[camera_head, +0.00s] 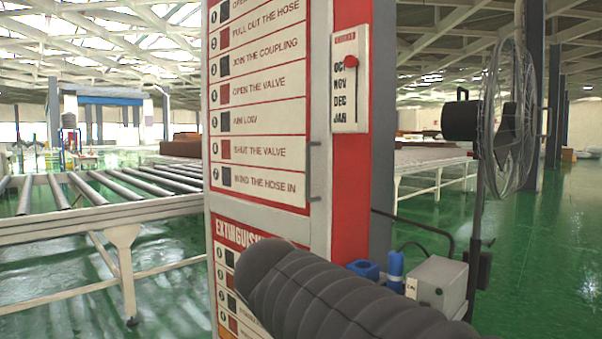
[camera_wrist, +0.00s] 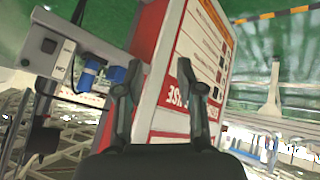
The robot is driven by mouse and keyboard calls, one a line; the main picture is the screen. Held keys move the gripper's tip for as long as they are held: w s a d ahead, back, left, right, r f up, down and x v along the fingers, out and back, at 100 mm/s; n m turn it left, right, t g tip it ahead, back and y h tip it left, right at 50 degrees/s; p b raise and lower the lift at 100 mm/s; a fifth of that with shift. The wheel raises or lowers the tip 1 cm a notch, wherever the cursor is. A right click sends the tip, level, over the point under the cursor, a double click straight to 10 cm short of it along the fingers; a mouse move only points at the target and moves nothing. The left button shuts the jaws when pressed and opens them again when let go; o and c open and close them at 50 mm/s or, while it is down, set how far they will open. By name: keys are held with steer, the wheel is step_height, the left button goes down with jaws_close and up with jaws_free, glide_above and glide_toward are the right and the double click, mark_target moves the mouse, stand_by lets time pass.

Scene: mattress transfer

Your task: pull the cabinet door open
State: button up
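The cabinet is red with a light grey door (camera_head: 320,225) that carries white instruction panels; it stands in the middle of the head view. The door looks shut against the red side (camera_head: 350,190). In the wrist view, turned over, the red side (camera_wrist: 147,40) and the panelled door (camera_wrist: 195,50) fill the middle. My gripper (camera_wrist: 161,89) is open, its two fingers apart in front of the cabinet's corner, with nothing visibly held. The head view does not show its fingers.
A pedestal fan (camera_head: 508,115) stands right of the cabinet. A grey box (camera_head: 437,283) and blue containers (camera_head: 395,268) sit beside the cabinet. A roller conveyor (camera_head: 110,215) runs at left. Green floor (camera_head: 555,260) is clear at right.

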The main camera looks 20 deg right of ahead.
steer(key=w+d+r+m+t+h, duration=0.2)
steer(key=w+r+m+h, duration=0.25)
steer(key=w+r, duration=0.8)
step_height(320, 180, up, 11)
steer(key=m+t+h+p, duration=0.1)
steer(key=m+h+p, duration=0.1)
steer(key=m+h, duration=0.3)
glide_above(307, 195)
steer(key=shift+w+d+n+h, duration=0.2)
steer(key=shift+w+n+h, duration=0.1)
steer(key=shift+n, duration=0.25)
steer(key=shift+t, duration=0.3)
jaws_close()
